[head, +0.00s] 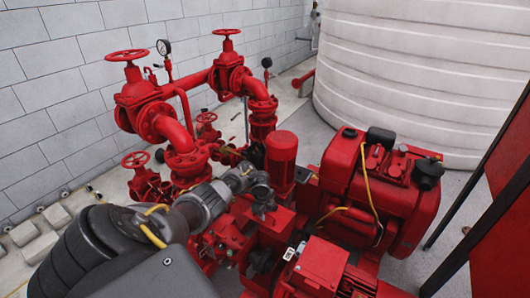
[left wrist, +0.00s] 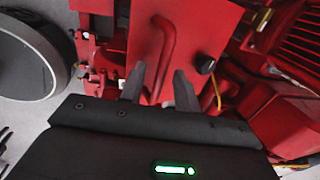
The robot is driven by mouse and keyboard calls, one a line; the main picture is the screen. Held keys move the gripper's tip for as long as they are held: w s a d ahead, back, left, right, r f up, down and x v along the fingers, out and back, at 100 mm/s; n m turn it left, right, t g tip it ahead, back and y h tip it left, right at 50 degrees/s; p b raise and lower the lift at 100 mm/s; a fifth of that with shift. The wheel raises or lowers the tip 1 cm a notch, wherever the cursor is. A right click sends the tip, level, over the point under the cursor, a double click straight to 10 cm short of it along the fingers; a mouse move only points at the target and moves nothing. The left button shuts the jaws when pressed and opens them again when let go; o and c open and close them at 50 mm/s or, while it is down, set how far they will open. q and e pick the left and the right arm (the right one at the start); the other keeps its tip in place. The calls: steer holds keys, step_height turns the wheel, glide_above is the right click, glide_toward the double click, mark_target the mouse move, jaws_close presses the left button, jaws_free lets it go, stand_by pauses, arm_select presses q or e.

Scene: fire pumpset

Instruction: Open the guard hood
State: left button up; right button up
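The guard hood (left wrist: 205,32) shows in the left wrist view as a flat red panel with a curved red bar handle (left wrist: 168,45) and a black knob (left wrist: 205,64). My left gripper (left wrist: 159,82) has its two dark fingers apart, with the lower part of the handle between them in the picture. I cannot tell whether they touch it. In the head view my left gripper (head: 264,197) is above the red machinery, beside an upright red motor. The handle is not clear there. My right gripper is not in view.
Red valves and pipes (head: 180,130) stand behind my left arm. A red engine (head: 375,190) is at the right, with a large white tank (head: 410,70) behind it. A red panel (head: 505,215) with dark posts stands at the right edge. Grey block wall closes the left.

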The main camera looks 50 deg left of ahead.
arm_select(q)
step_height(320, 180, up, 11)
steer(key=s+p, duration=0.1)
steer(key=p, duration=0.1)
steer(key=shift+s+d+f, duration=0.2)
steer(key=shift+s, duration=0.15)
